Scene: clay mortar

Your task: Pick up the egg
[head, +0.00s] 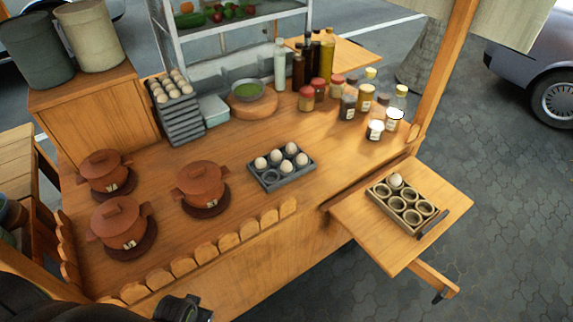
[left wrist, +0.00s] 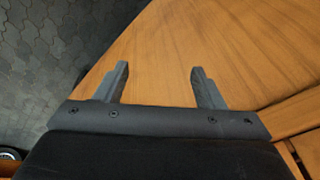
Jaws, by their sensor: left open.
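A dark grey egg tray (head: 268,184) sits on the wooden counter, holding several pale eggs (head: 290,148) with one empty cup at its front left. A second, beige tray (head: 375,200) lies on the side shelf at the right, with one egg (head: 395,180) at its back and several empty cups. More eggs (head: 175,84) sit on top of a stack of grey trays (head: 184,127). My left gripper (left wrist: 158,68) is open and empty in the left wrist view, above bare wood. No egg shows between its fingers. My right gripper is not identifiable in either view.
Three lidded clay pots (head: 203,178) stand on the counter's left. Bottles (head: 327,55) and jars (head: 348,107) crowd the back right. The counter around the grey tray is clear.

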